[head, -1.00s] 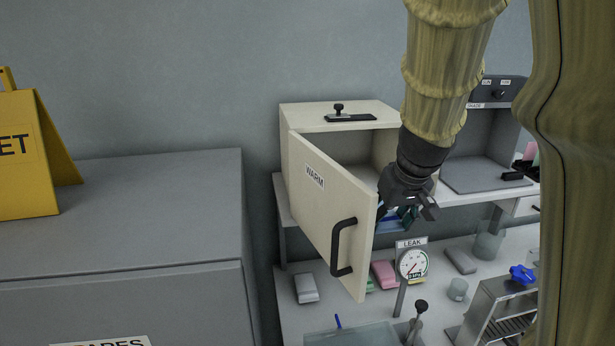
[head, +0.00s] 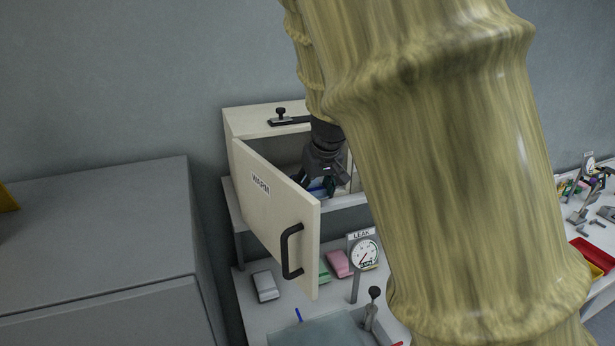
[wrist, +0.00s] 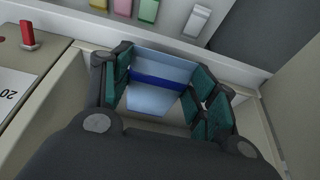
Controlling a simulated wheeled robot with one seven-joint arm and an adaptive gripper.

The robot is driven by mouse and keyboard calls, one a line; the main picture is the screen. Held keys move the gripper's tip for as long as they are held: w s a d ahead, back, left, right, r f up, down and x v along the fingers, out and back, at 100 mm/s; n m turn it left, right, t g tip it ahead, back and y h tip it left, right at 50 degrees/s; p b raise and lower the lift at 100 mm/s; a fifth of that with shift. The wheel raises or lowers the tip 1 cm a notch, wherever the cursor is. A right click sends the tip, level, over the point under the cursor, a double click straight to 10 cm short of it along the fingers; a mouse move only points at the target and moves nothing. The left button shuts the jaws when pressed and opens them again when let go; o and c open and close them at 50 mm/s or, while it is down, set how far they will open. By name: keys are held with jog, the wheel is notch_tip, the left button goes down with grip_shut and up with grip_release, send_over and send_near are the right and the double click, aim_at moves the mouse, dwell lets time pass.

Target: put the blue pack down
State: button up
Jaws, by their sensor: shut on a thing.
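The blue pack (wrist: 160,72) is light blue with a dark blue band. In the wrist view it sits between the teal-padded fingers of my gripper (wrist: 160,92), which is shut on it. In the head view my gripper (head: 320,183) is at the open mouth of the cream WARM cabinet (head: 233,125), and only a small blue bit of the pack shows beneath it. I cannot tell whether the pack touches the cabinet floor.
The WARM door (head: 268,208) stands open on the left, with a black handle (head: 291,252). Below are a LEAK gauge (head: 365,254), a pink pack (head: 338,263) and a white pack (head: 265,285). My arm hides much of the bench.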

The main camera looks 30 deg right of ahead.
jog(key=shift+w+d+r+p, duration=0.1)
jog(key=shift+w+d+p, duration=0.1)
jog(key=shift+w+p, duration=0.45)
jog(key=shift+w+d+f+p, duration=0.1)
jog(key=shift+w+d+p, duration=0.1)
jog(key=shift+w, duration=0.7)
jog(key=shift+w+d+r+p, duration=0.15)
jog(key=shift+w+p, duration=0.3)
jog(key=shift+w, duration=0.35)
jog(key=shift+f+p, duration=0.35)
jog(key=shift+f, duration=0.05)
jog(key=shift+s, duration=0.15)
jog(key=shift+f, duration=0.1)
jog(key=shift+f, duration=0.1)
jog(key=o, duration=1)
jog(key=shift+r+b, duration=0.25)
jog(key=shift+b, duration=0.25)
